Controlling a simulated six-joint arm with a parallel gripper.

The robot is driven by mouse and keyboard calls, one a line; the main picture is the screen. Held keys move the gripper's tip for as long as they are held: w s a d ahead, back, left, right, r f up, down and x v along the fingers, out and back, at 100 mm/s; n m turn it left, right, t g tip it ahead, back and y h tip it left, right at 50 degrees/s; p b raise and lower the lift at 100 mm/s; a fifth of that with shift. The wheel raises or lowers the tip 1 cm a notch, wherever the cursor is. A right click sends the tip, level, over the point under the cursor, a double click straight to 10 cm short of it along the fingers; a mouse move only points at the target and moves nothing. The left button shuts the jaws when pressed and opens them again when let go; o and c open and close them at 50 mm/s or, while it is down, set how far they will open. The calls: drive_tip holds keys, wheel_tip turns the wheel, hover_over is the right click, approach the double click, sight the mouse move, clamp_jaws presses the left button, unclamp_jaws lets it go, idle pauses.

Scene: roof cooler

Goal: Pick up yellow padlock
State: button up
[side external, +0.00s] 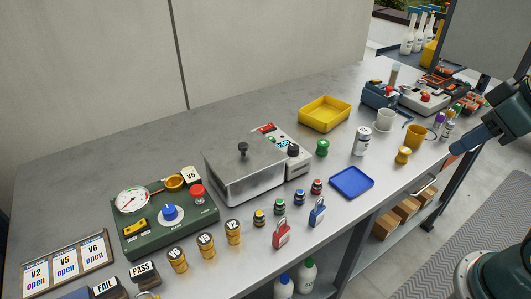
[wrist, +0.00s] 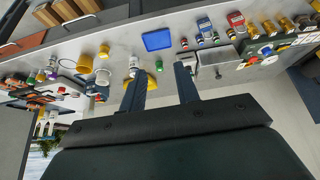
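A small yellow object with a grey loop, which looks like the yellow padlock (side external: 148,295), is cut off by the bottom edge of the side view, below the PASS stamp. I cannot make it out in the wrist view. A red padlock (side external: 281,238) and a blue padlock (side external: 317,216) stand near the bench's front edge; they also show at the top of the wrist view. My gripper (wrist: 160,70) is open and empty, its two fingers apart. In the side view my gripper (side external: 462,145) is at the far right, far from the yellow object.
A blue tray (side external: 352,182), a yellow tray (side external: 325,114), mugs and small jars stand on the right half of the bench. A metal lidded box (side external: 244,178) and a green gauge panel (side external: 165,222) fill the middle and left. Brass weights (side external: 205,245) stand near the yellow object.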

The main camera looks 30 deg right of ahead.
drive_tip(key=w+a+f+n+y, duration=0.1)
drive_tip(key=w+a+n+y, duration=0.2)
drive_tip(key=w+a+n, duration=0.4)
drive_tip(key=n+g+y, duration=0.2)
drive_tip(key=n+y, duration=0.8)
approach(146, 292)
drive_tip(key=d, duration=0.1)
drive_tip(key=shift+d+r, duration=0.15)
drive_tip(key=shift+r, duration=0.15)
drive_tip(key=shift+x, duration=4.3)
drive_tip(key=shift+s, duration=0.15)
drive_tip(key=shift+x, duration=2.6)
